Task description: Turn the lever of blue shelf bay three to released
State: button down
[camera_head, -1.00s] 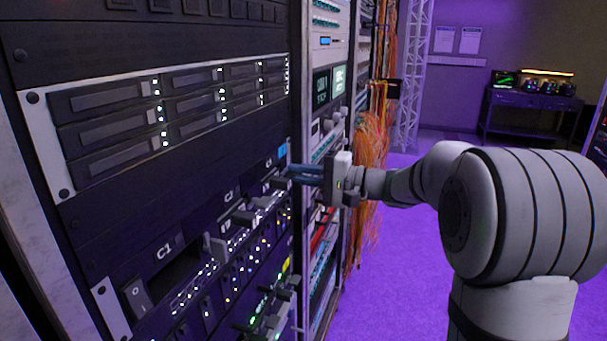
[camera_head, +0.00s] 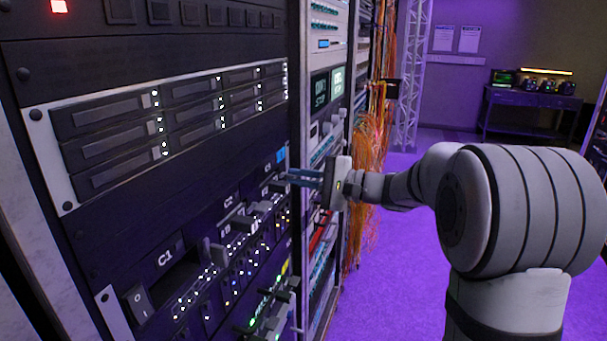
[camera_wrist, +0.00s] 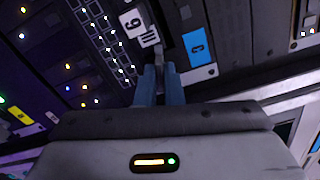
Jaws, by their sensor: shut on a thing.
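The blue-labelled shelf is the dark row of bays marked C1, C2 and a third at the right, with a blue tag (camera_head: 281,155) at its far end. My gripper (camera_head: 287,175) reaches in from the right to the third bay. Its blue fingers (camera_wrist: 159,76) are shut on the grey lever (camera_wrist: 168,78) of that bay. The fingers hide much of the lever, so I cannot read its angle well. The levers of C1 (camera_head: 216,252) and C2 (camera_head: 243,221) stand free to the left.
A drive panel (camera_head: 120,122) lies above the shelf, and another row of levers (camera_head: 275,315) lies below. A rocker switch (camera_head: 138,302) is beside C1. Orange cables (camera_head: 370,150) hang behind my gripper. The purple floor at right is open.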

jog(key=m+p, duration=1.1)
jog(key=m, duration=0.2)
jog(key=shift+a+m, duration=0.1)
jog(key=shift+m, duration=0.2)
jog(key=shift+m+p, duration=0.5)
jog(key=shift+p, duration=0.1)
jog(key=shift+f, duration=0.15)
jog(key=c, duration=1.7)
grip_release()
jog(key=shift+a, duration=0.15)
jog(key=shift+o, duration=0.7)
jog(key=b+v, duration=0.1)
jog(key=v, duration=0.7)
